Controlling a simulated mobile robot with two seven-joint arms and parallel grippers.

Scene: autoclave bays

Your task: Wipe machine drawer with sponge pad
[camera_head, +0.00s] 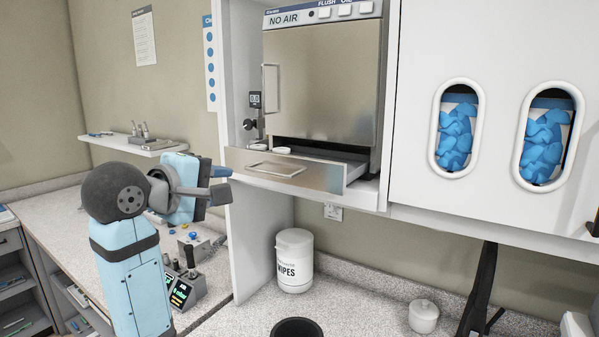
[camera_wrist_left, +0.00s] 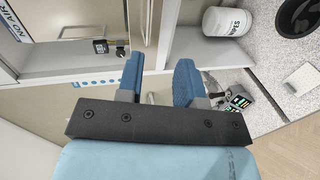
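The machine drawer (camera_head: 300,172) is pulled out below the metal front of the machine (camera_head: 325,85) marked NO AIR. My left gripper (camera_head: 222,181) is just left of the drawer in the head view, apart from the drawer's left end as far as I can tell. In the left wrist view the blue fingers of this gripper (camera_wrist_left: 160,77) stand apart with nothing visible between them. I cannot identify a sponge pad for certain; a pale flat piece (camera_wrist_left: 300,79) lies on the counter in the wrist view. My right gripper is not in view.
A white wipes canister (camera_head: 294,260) stands on the speckled counter under the machine, with a black bin (camera_head: 297,328) in front. A small lidded jar (camera_head: 423,316) is to the right. A control box (camera_head: 187,288) sits at the left. Cabinet walls flank the drawer.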

